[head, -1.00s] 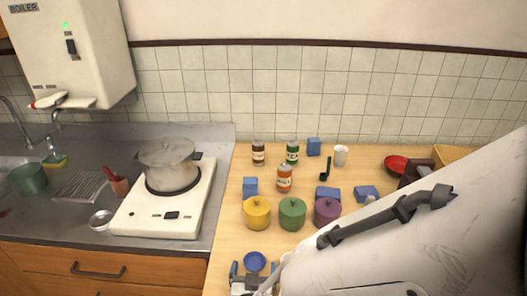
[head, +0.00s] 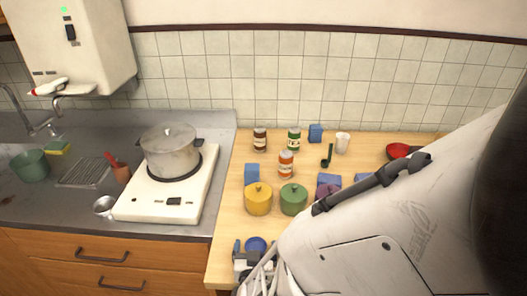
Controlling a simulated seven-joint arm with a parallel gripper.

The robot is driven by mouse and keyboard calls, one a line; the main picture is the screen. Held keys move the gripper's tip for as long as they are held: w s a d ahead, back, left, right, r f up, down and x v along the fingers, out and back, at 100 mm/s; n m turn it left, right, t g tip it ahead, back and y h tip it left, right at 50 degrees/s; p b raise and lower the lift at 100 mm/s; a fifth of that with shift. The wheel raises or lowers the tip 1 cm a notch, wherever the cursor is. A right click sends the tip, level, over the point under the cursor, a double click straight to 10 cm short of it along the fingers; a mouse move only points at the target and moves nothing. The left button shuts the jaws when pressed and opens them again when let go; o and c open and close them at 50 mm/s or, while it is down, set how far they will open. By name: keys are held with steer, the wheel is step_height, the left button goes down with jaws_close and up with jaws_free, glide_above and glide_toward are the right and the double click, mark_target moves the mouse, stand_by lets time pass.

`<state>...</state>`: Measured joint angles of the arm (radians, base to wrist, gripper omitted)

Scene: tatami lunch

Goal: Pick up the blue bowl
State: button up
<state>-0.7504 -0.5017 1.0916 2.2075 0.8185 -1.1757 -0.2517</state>
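The small blue bowl (head: 256,243) sits near the front edge of the wooden counter in the head view, in front of the yellow lidded pot. My gripper (head: 254,249) is low over the counter at the bowl, pointing down. One dark finger shows just left of the bowl, with a small gap. The other finger seems to be at the bowl's right, partly lost against my arm. The fingers look spread and not closed on the bowl. The bowl's near side is hidden by my gripper, so contact cannot be told.
Yellow (head: 258,200) and green (head: 293,201) lidded pots stand behind the bowl. A purple pot (head: 326,190) is mostly hidden by my arm. Jars, blue blocks and a white cup (head: 342,144) stand farther back. A hot plate (head: 142,206) with a steel pot (head: 170,153) is left.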

steer(key=c, duration=0.9)
steer(key=shift+r, duration=0.1)
steer(key=s+d, duration=0.2)
steer(key=s, duration=0.3)
steer(key=s+d, duration=0.3)
steer(key=s, duration=0.2)
steer(key=s+d, duration=0.3)
steer(key=s, duration=0.3)
steer(key=shift+d, duration=0.1)
